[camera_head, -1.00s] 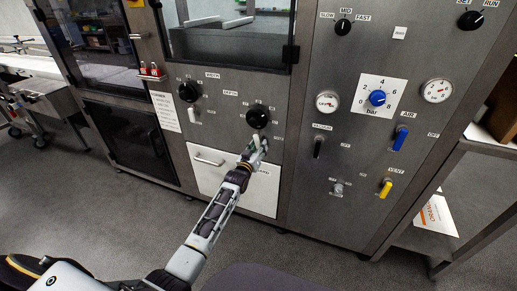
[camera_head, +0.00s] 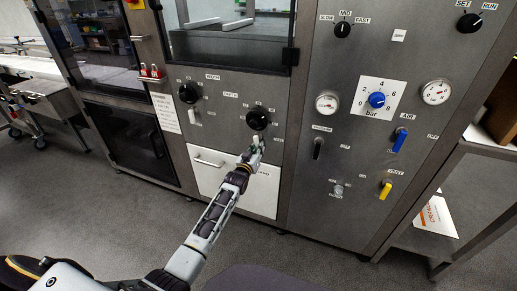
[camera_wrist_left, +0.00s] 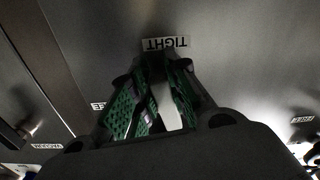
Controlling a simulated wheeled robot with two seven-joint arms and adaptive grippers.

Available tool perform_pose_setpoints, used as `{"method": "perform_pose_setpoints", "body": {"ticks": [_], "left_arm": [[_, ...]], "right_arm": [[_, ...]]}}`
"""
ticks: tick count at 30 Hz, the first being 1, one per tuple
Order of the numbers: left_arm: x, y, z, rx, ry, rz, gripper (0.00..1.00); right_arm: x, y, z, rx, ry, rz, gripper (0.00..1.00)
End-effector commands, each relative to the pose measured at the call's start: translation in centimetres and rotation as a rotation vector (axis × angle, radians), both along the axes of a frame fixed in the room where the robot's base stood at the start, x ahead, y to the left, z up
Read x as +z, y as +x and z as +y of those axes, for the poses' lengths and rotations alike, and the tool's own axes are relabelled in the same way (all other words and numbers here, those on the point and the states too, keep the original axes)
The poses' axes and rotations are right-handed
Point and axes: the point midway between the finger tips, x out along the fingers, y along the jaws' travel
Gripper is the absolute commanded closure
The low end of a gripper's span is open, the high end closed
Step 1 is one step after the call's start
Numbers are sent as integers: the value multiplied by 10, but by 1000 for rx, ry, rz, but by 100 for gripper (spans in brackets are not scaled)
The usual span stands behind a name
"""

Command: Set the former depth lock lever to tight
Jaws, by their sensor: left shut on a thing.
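The former depth dial (camera_head: 258,119) is a black knob on the steel panel, under a small label reading DEPTH (camera_head: 231,95). My left gripper (camera_head: 253,154) is just below this dial, at the lock lever. In the left wrist view the green-padded fingers (camera_wrist_left: 150,105) are shut on a pale lever (camera_wrist_left: 166,106). A TIGHT label (camera_wrist_left: 166,43) shows upside down just beyond the fingertips. The lever's lower part is hidden by the gripper. My right gripper is not in view.
A second black dial (camera_head: 189,93) with a white lever (camera_head: 194,117) below it is to the left. A white drawer (camera_head: 208,178) is below my gripper. To the right are a blue pressure knob (camera_head: 377,99), blue AIR lever (camera_head: 400,139) and yellow VENT lever (camera_head: 385,190).

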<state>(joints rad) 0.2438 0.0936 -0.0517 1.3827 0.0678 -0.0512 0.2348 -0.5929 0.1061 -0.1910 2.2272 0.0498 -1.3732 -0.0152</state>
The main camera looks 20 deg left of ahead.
Motion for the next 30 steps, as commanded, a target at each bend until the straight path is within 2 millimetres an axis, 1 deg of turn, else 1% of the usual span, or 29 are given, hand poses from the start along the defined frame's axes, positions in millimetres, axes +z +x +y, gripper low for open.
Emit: {"method": "perform_pose_setpoints", "body": {"ticks": [2, 4, 9, 13, 21, 22, 24, 26, 27, 30], "left_arm": [[2, 0, 3, 0, 41, 0, 100], [1, 0, 5, 1, 81, 0, 100], [1, 0, 9, 0, 171, -5, 100], [0, 0, 10, 0, 199, -5, 100], [-1, 0, 10, 0, 200, -6, 100], [-1, 0, 10, 0, 200, -6, 79], [-1, 0, 10, 0, 200, -6, 70], [-1, 0, 10, 0, 200, -6, 62], [-1, 0, 10, 0, 200, -6, 61], [-1, 0, 10, 0, 200, -6, 61]], "right_arm": [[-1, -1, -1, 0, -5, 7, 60], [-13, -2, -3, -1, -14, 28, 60], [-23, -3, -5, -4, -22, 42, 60], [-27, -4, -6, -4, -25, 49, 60], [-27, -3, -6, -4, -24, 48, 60], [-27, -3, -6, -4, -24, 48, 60], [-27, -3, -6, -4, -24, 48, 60], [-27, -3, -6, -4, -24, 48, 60], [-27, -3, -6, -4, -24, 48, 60], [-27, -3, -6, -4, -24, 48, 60]]}}
